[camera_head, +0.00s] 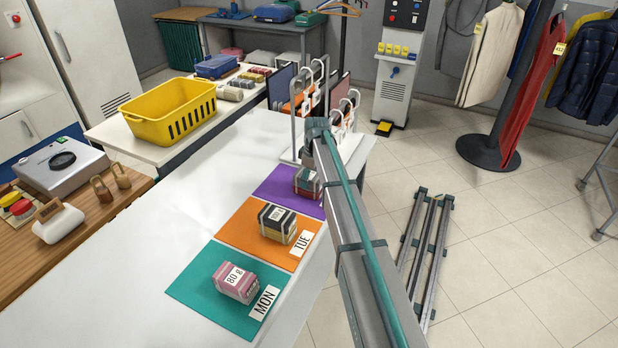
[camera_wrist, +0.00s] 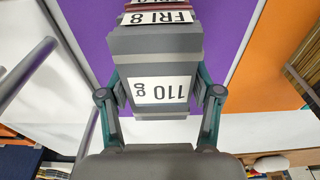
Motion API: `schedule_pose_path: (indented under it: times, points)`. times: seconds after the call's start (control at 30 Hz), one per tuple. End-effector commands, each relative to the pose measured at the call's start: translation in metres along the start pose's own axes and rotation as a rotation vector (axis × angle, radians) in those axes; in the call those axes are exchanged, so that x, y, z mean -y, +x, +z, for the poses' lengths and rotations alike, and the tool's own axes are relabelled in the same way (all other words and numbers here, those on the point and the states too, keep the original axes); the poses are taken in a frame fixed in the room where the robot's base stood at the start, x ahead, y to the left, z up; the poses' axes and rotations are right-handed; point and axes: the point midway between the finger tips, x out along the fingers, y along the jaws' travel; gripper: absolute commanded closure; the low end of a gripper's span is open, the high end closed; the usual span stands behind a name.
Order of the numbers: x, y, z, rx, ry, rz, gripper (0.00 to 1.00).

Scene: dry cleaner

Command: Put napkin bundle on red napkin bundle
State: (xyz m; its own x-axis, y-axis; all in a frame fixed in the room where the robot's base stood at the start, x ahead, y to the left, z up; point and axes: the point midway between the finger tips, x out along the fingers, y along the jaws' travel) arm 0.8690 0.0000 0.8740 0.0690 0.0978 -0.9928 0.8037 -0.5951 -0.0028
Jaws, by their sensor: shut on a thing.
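In the head view, a red and dark bundle (camera_head: 307,182) sits on the purple mat (camera_head: 277,187), partly hidden by my arm. My gripper and the held bundle are not clearly visible there. I cannot tell whether the two bundles touch.
A dark bundle (camera_head: 277,224) sits on the orange "TUE" mat (camera_head: 243,229). A pink bundle (camera_head: 236,283) sits on the teal "MON" mat (camera_head: 203,300). A white wire rack (camera_head: 297,132) stands just behind the purple mat. The left part of the white table (camera_head: 160,235) is clear.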

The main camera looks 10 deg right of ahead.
Motion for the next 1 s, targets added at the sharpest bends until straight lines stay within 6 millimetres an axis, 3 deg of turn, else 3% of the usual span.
schedule_pose_path:
  times: [0.43,0.47,0.6,1.0]
  points:
    - [0.0001,0.0086,0.0008,-0.001,-0.001,0.001,0.74]
    - [0.0001,0.0082,0.0008,-0.001,-0.001,0.001,0.33]
    - [0.0001,0.0078,0.0008,-0.001,-0.001,0.001,0.11]
    - [0.0001,0.0036,0.0003,-0.001,-0.001,0.001,0.11]
